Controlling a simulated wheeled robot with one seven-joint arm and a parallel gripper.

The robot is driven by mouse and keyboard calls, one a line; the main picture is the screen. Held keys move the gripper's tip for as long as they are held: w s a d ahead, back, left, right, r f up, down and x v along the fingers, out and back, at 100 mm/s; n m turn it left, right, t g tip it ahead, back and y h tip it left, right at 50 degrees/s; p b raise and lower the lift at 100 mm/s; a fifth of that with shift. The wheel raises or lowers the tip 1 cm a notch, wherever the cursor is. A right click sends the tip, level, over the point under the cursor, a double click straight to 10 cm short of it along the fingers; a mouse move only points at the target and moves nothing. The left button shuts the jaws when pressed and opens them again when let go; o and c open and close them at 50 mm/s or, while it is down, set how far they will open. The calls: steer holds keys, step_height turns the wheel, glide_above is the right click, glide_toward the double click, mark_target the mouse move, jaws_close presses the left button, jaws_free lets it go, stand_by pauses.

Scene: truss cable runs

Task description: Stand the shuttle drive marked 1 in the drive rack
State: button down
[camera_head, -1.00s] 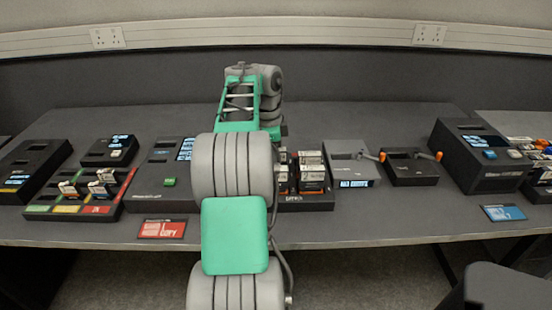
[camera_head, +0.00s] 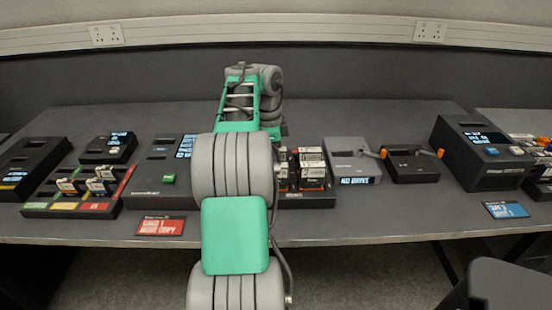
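A dark rack (camera_head: 304,201) right of my arm holds several upright drives (camera_head: 311,165) with white labels; my arm covers its left part. More drives (camera_head: 100,184) stand in a dark tray (camera_head: 68,210) with green, yellow and red front sections at the left. The labels are too small to read, so I cannot tell which drive is marked 1, nor whether the dark rack is the drive rack. My gripper is hidden; only my grey and green arm shows, reaching over the table. Whether it holds anything cannot be seen.
A grey dock (camera_head: 346,165) with a lit display that seems to read "NO DRIVE" stands beside a dark box (camera_head: 411,172) with orange-tipped levers. A large dark unit (camera_head: 478,165) stands further right. A red card (camera_head: 160,226) and a blue card (camera_head: 507,209) lie at the front edge.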

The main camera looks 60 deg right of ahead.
stand_by(0.3)
steer(key=c, duration=0.8)
jaws_free()
steer(key=shift+o, duration=0.2)
step_height(320, 180, up, 8)
steer(key=p, duration=0.7)
steer(key=shift+f, duration=0.3)
